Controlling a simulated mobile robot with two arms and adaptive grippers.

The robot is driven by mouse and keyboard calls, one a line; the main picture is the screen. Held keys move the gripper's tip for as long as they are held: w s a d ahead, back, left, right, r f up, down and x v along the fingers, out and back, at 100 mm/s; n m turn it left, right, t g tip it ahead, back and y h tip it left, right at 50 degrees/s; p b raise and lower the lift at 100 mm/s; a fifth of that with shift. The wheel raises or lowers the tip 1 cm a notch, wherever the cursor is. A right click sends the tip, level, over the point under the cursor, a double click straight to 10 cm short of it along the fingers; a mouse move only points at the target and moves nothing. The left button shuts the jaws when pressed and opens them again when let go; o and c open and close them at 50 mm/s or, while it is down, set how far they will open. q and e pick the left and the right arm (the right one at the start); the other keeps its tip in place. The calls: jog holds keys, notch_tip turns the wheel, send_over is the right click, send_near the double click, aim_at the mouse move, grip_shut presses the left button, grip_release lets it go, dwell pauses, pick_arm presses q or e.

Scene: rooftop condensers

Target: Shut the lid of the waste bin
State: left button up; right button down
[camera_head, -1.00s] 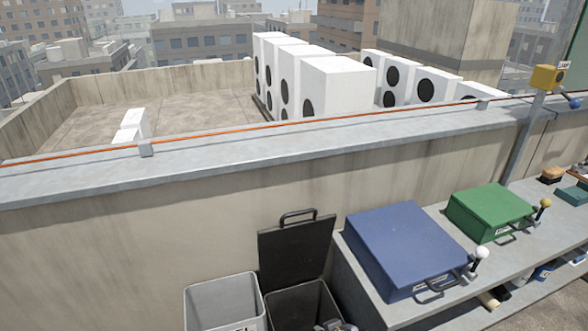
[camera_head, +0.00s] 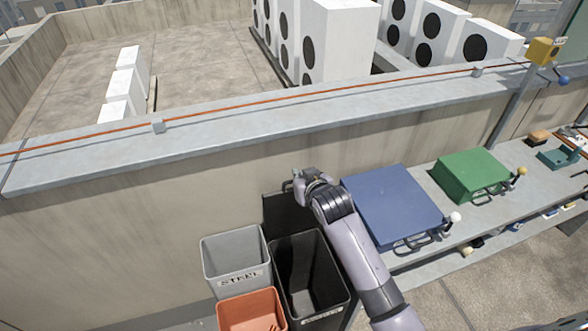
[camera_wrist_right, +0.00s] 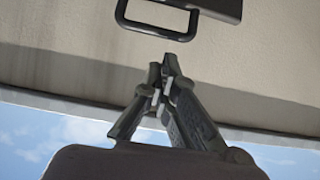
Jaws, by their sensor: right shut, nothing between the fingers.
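The black waste bin (camera_head: 325,298) stands against the parapet, open at the top. Its black lid (camera_head: 279,213) is raised upright at the back of the bin, partly hidden by my right arm. The lid's edge (camera_wrist_right: 210,8) and its loop handle (camera_wrist_right: 157,33) show at the top of the wrist view. My right gripper (camera_head: 298,179) is at the lid's top edge, close to the handle. In the wrist view the fingertips (camera_wrist_right: 164,72) are together and empty, with a gap between them and the handle. My left gripper is not in view.
A grey bin (camera_head: 232,250) marked STEEL and an orange bin (camera_head: 250,310) stand left of the black bin. A bench with a blue box (camera_head: 392,205) and a green box (camera_head: 470,172) is on the right. The parapet (camera_head: 200,165) runs behind.

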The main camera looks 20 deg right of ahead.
jog(key=shift+p+x, duration=0.45)
jog(key=shift+x, duration=2.35)
jog(key=shift+f, duration=0.1)
